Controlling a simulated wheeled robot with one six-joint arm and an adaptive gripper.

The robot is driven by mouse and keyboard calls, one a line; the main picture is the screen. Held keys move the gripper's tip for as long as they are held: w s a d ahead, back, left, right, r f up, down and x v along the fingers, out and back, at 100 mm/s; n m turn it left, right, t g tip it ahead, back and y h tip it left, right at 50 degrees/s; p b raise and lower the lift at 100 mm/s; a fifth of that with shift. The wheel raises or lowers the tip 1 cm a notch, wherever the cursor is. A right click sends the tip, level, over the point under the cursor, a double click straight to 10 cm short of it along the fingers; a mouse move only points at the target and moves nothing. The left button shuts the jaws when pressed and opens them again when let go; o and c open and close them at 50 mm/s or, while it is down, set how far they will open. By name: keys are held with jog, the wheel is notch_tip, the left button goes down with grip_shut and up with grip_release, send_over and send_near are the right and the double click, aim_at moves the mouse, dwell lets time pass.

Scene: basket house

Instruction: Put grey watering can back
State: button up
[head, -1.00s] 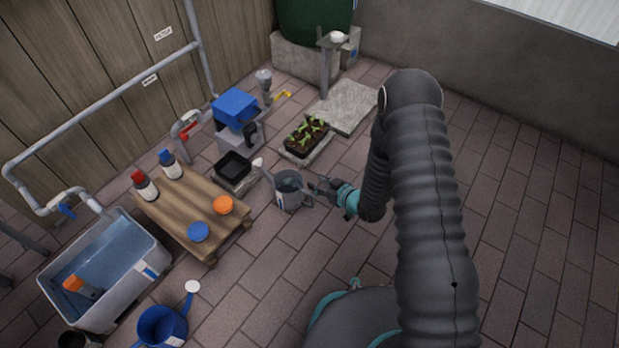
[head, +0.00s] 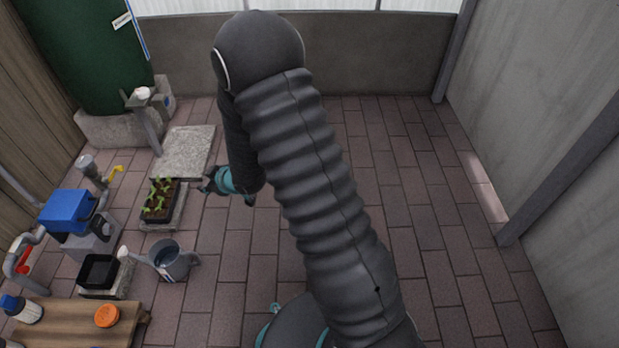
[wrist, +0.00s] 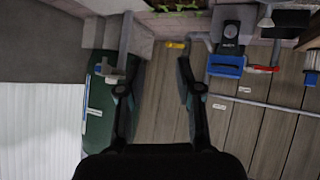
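The grey watering can (head: 174,265) stands upright on the brick floor in the head view, left of my arm. Its spout with a pale rose points left, towards the black tray, and its handle is on the right. The inside of the can looks bluish. My gripper (head: 207,184) is behind and to the right of the can, apart from it, beside the seedling tray. In the wrist view my gripper (wrist: 157,72) has its two fingers spread with nothing between them. I cannot make out the can's body in the wrist view.
A seedling tray (head: 161,201), a black tray (head: 98,271), a blue-topped pump box (head: 67,209) and a wooden low table (head: 75,322) line the left. A paving slab (head: 184,153) and green barrel (head: 85,50) are behind. The floor at right is clear.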

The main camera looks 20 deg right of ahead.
jog(key=s+d+r+m+h, duration=0.35)
jog(key=d+r, duration=0.35)
jog(key=r, duration=0.3)
jog(key=s+d+r+m+h, duration=0.2)
jog(key=s+d+r, duration=0.4)
jog(key=r, duration=0.5)
jog(key=s+d+r+m+g, duration=0.1)
jog(key=s+r, duration=0.3)
jog(key=s, duration=0.8)
jog(key=s+d+r+m+g, duration=0.2)
jog(key=s+d+r+m, duration=0.1)
jog(key=s, duration=0.8)
jog(key=shift+s+r, duration=0.35)
jog(key=shift+r, duration=0.05)
jog(key=shift+h, duration=0.25)
notch_tip(320, 180, up, 7)
jog(key=p, duration=0.7)
jog(key=shift+r, duration=0.2)
